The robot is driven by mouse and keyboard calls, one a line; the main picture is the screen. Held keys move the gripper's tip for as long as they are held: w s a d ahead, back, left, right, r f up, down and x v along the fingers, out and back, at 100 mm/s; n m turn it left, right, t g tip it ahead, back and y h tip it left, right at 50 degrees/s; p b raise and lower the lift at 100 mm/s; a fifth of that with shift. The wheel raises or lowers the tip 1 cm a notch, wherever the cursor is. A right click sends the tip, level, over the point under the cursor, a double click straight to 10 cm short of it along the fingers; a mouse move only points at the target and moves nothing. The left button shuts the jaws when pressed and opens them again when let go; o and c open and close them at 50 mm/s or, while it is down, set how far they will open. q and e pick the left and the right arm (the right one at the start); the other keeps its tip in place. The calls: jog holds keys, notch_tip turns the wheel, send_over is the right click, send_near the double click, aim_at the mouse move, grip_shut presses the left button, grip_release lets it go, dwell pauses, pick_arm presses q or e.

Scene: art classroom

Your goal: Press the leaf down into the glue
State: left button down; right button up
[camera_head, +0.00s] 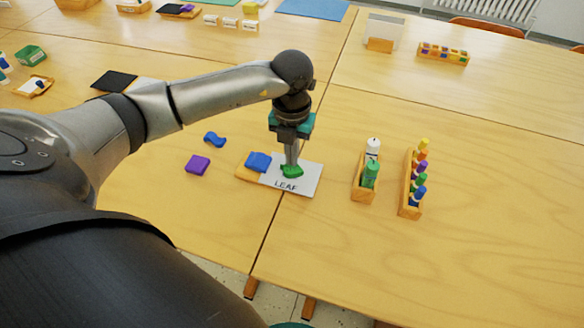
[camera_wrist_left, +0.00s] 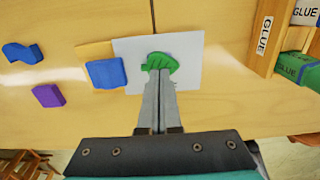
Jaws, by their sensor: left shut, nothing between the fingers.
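The green leaf (camera_head: 292,171) lies on a white card (camera_head: 308,182) that has the word LEAF printed on it. The leaf also shows in the left wrist view (camera_wrist_left: 160,63), at the middle of the card (camera_wrist_left: 125,48). My left gripper (camera_head: 290,164) points down with its fingers shut and empty. Its fingertips (camera_wrist_left: 157,84) are at the leaf and look to be touching it, covering part of it. Any glue under the leaf is hidden. My right gripper is in neither view.
A blue block (camera_head: 258,161) on a wooden piece (camera_head: 246,173) is just left of the card. A purple block (camera_head: 198,164) and a blue wavy piece (camera_head: 214,139) lie farther left. Glue bottles (camera_head: 370,174) stand in a wooden holder on the right, beside a rack (camera_head: 406,196).

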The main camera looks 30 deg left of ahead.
aim_at(292, 168)
pick_arm(q)
jog(key=shift+s+a+f+b, duration=0.15)
jog(key=shift+f+b, duration=0.75)
jog(key=shift+f, duration=0.25)
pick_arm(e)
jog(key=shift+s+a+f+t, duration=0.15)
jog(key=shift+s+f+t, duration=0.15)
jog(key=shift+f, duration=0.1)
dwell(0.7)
pick_arm(q)
jog(key=shift+r+p, duration=1.05)
jog(key=shift+r, duration=0.4)
jog(key=shift+r+p, duration=2.2)
jog(key=shift+r, duration=0.15)
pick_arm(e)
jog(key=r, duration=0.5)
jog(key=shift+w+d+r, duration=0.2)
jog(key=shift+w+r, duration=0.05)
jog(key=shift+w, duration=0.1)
